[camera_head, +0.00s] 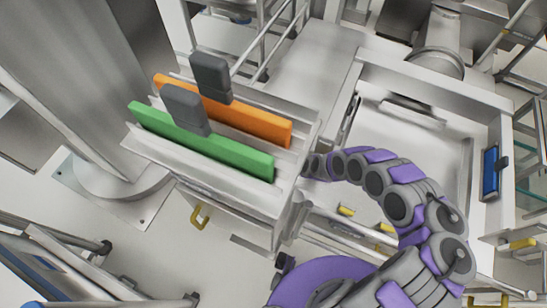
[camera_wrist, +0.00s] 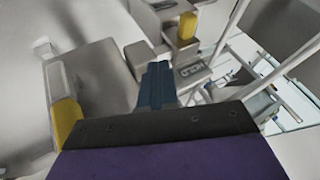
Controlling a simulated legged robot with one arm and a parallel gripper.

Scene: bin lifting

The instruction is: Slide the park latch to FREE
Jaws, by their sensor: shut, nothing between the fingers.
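My gripper (camera_wrist: 157,84) shows in the wrist view as dark blue-grey fingers closed together, with nothing between them. In the head view my arm curls down to the machine's right side, and the fingers are hidden there. In the wrist view a yellow-ended grey piece (camera_wrist: 66,118) stands to the left of the fingers, apart from them in the picture. A yellow tab (camera_wrist: 187,27) is beyond them at the upper right. A small plate with unreadable dark marks (camera_wrist: 190,70) is just right of the fingertips. I cannot tell which part is the park latch or its position.
In the head view, green (camera_head: 205,143) and orange (camera_head: 230,112) bars with dark grey blocks lie across the machine's top. A large open metal tray (camera_head: 480,88) is at the right, with a blue fitting (camera_head: 490,172) on its side. Yellow handles (camera_head: 199,216) project low down.

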